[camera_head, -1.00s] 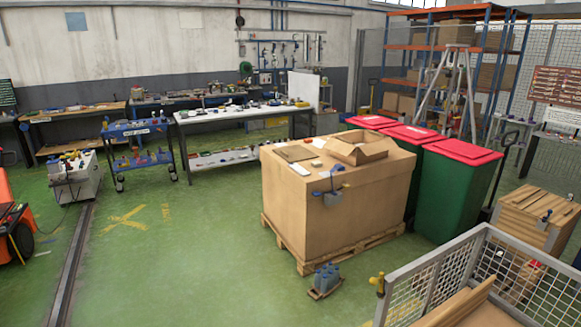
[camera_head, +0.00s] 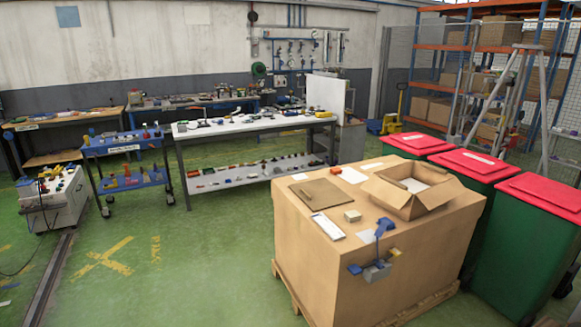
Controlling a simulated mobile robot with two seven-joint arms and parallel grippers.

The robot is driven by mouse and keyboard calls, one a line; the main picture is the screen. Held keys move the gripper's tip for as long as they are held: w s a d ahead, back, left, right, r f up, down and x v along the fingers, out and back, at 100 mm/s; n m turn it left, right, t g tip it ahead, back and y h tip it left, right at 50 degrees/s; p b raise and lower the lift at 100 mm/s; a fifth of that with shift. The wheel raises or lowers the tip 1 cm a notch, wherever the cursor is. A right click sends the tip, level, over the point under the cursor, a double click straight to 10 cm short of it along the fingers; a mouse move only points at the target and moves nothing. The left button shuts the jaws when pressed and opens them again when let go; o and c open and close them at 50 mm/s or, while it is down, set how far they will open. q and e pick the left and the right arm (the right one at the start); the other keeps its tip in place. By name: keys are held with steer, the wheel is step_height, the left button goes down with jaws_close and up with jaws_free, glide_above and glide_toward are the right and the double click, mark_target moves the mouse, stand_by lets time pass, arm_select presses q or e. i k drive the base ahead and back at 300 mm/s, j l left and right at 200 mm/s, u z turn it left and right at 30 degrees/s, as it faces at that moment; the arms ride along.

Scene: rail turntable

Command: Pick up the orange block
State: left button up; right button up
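I cannot pick out the orange block with certainty. Small orange and red pieces (camera_head: 208,171) lie on the lower shelf of the long white-topped workbench (camera_head: 215,132), too small to tell apart. A small yellow-orange item (camera_head: 323,114) lies at the right end of its top. Neither of my grippers shows in the view.
A large cardboard box (camera_head: 325,262) on a pallet stands at front right, with an open carton (camera_head: 410,207) on top. Red-lidded green bins (camera_head: 480,205) stand beside it. A blue cart (camera_head: 122,142) is left of the workbench. Green floor before the workbench is clear.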

mark_target(336, 171)
steer(key=i, duration=2.4)
steer(key=i+j+z, duration=0.1)
steer(key=i, duration=1.1)
steer(key=i+j, duration=0.1)
steer(key=i, duration=1.1)
steer(key=i+j+z, duration=0.1)
steer(key=i+z, duration=0.25)
steer(key=i+j+z, duration=0.35)
steer(key=i, duration=0.15)
steer(key=i+j+z, duration=0.2)
steer(key=i+z, duration=0.15)
